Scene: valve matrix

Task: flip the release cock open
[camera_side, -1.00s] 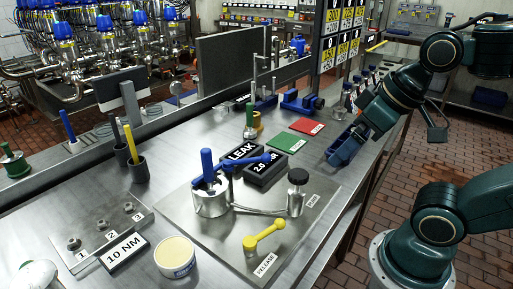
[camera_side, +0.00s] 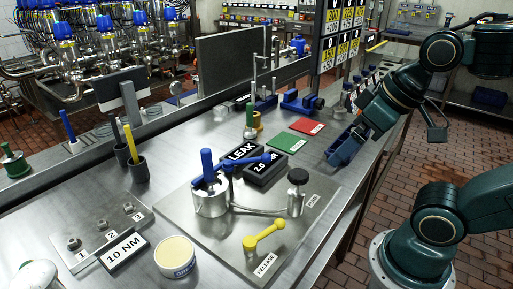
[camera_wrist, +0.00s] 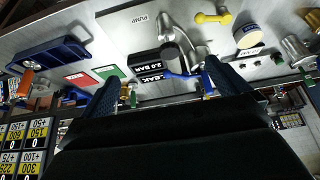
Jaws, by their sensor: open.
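The release cock is a yellow lever (camera_side: 265,234) on the steel plate (camera_side: 317,215), beside the RELEASE label (camera_side: 265,265). It points up and to the right in the side view, with its round hub at the lower left. The yellow lever (camera_wrist: 212,18) also shows near the top of the wrist view. My gripper (camera_wrist: 160,74) is open, with two dark blue fingers apart and nothing seen held between them. It is well away from the lever; in the side view my arm hangs over the table's right side, and the fingers are hard to make out there.
A metal cylinder (camera_side: 212,203) with a blue lever (camera_side: 245,161) and a black-capped pump (camera_side: 298,190) share the plate. LEAK and 2.0 BAR blocks (camera_side: 265,169) lie behind. A white tub (camera_side: 174,257) stands left of the lever. Red (camera_side: 308,126) and green (camera_side: 286,143) cards lie farther back.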

